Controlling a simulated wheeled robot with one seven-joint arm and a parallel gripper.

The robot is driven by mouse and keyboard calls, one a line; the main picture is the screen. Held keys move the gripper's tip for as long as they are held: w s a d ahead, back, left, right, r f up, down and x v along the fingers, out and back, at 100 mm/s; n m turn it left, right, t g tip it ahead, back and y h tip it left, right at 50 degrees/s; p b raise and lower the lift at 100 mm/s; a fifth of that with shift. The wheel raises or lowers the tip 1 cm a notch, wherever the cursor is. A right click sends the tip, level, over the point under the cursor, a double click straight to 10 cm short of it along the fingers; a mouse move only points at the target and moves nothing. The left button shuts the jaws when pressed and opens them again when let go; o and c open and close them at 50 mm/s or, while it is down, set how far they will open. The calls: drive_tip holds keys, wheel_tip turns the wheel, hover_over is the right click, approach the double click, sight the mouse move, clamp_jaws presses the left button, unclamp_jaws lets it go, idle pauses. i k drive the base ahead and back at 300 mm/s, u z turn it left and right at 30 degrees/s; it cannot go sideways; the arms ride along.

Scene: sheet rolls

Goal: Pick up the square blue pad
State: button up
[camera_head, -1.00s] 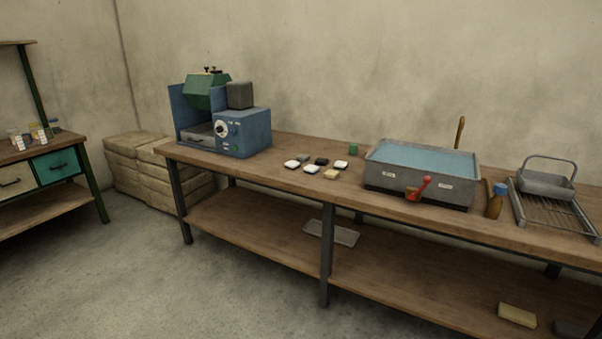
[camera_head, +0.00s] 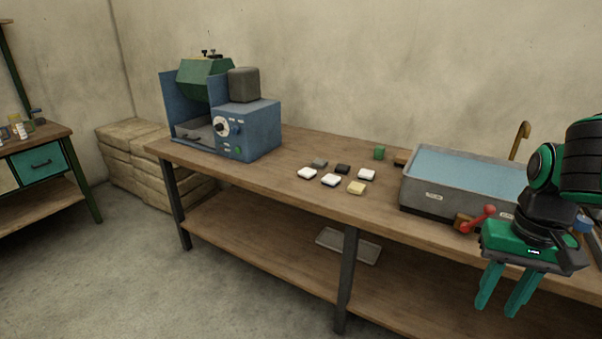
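A group of small square pads lies on the bench top: a grey pad (camera_head: 319,163), a black pad (camera_head: 343,169), a tan pad (camera_head: 356,188) and white pads (camera_head: 330,180). None looks clearly blue from here; the grey one is too small to judge its tint. My gripper (camera_head: 499,300) hangs at the right, pointing down, in front of the bench's edge. Its two green fingers are apart with nothing between them. It is well to the right of the pads.
A blue machine (camera_head: 254,130) stands left of the pads. The bench (camera_head: 290,203) is clear in front.

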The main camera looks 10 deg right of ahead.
sight(330, 179)
drive_tip(key=i, duration=0.85)
drive_tip(key=z, duration=0.15)
